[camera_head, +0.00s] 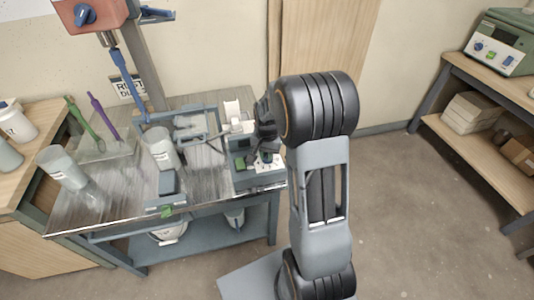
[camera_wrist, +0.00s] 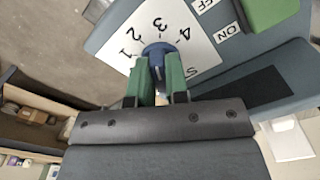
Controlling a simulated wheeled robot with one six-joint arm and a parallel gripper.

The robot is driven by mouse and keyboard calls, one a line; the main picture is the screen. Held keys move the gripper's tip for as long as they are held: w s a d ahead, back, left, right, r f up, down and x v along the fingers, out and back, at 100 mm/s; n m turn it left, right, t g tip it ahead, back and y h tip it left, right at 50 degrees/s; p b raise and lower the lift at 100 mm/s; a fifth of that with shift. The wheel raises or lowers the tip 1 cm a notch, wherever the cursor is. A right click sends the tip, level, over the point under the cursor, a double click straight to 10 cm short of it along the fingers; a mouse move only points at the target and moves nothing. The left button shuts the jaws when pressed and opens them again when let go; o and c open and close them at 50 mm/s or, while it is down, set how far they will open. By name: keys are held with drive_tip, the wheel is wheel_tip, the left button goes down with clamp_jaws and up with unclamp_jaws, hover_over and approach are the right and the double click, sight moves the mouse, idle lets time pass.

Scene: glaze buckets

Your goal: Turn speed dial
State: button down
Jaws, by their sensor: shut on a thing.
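My arm stands right of the box there, and the fingertips are hard to make out.
A green button (camera_wrist: 270,12) sits beside the ON and OFF labels. On the table (camera_head: 105,200) are a grey cup (camera_head: 162,150), a tilted cup (camera_head: 62,168) and a tray with green and purple tools. A red mixer head (camera_head: 92,16) hangs above. The floor at right is clear.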

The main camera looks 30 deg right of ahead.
drive_tip(key=shift+m, duration=1)
drive_tip(key=c, duration=1.1)
unclamp_jaws()
wheel_tip(320, 180, up, 14)
drive_tip(key=shift+f+p, duration=0.1)
drive_tip(key=shift+p, duration=0.7)
drive_tip(key=shift+w, duration=0.1)
